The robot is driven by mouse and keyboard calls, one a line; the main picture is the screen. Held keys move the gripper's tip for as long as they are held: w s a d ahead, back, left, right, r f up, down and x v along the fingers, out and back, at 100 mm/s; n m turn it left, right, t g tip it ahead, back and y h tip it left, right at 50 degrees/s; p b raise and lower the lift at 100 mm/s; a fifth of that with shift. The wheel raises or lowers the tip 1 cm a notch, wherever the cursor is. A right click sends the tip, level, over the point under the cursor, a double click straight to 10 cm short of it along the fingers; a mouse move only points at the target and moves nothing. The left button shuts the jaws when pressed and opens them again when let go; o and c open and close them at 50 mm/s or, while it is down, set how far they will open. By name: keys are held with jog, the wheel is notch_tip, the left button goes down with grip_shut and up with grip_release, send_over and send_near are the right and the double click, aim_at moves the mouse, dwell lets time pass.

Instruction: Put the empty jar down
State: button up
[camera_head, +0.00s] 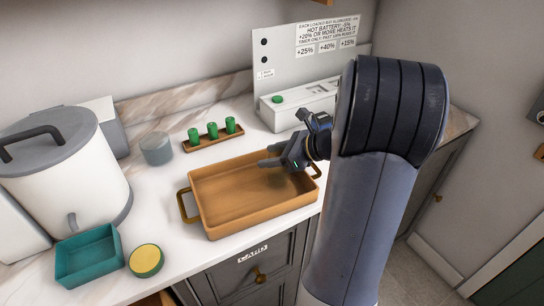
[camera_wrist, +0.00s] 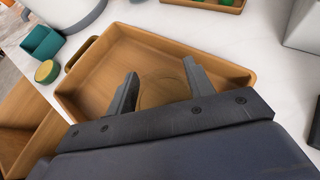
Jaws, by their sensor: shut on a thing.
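My gripper (camera_head: 280,158) is over the right part of the tan tray. In the wrist view its two fingers (camera_wrist: 160,85) stand apart on either side of a round, see-through, brownish thing (camera_wrist: 160,93), apparently the empty jar, which they hold. The tray's colour shows through it. In the head view the jar is hard to make out beneath the fingers. I cannot tell whether it touches the tray floor. The tan tray (camera_head: 213,215) with brass handles sits on the white counter; it also shows in the wrist view (camera_wrist: 85,68).
A grey-blue cylinder (camera_head: 157,149) and a rack of green cylinders (camera_head: 213,134) stand behind the tray. A white pot (camera_head: 66,170), teal box (camera_head: 89,257) and yellow-topped round tin (camera_head: 146,261) are left. A white box with a green button (camera_head: 300,102) stands behind right.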

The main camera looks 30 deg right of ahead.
jog(key=shift+f, duration=0.25)
jog(key=o, duration=1.2)
jog(key=shift+s+d+r, duration=0.1)
jog(key=shift+r, duration=0.05)
jog(key=v, duration=1.1)
jog(key=shift+s+d+r, duration=0.1)
jog(key=shift+s+d, duration=0.05)
jog(key=shift+s, duration=0.2)
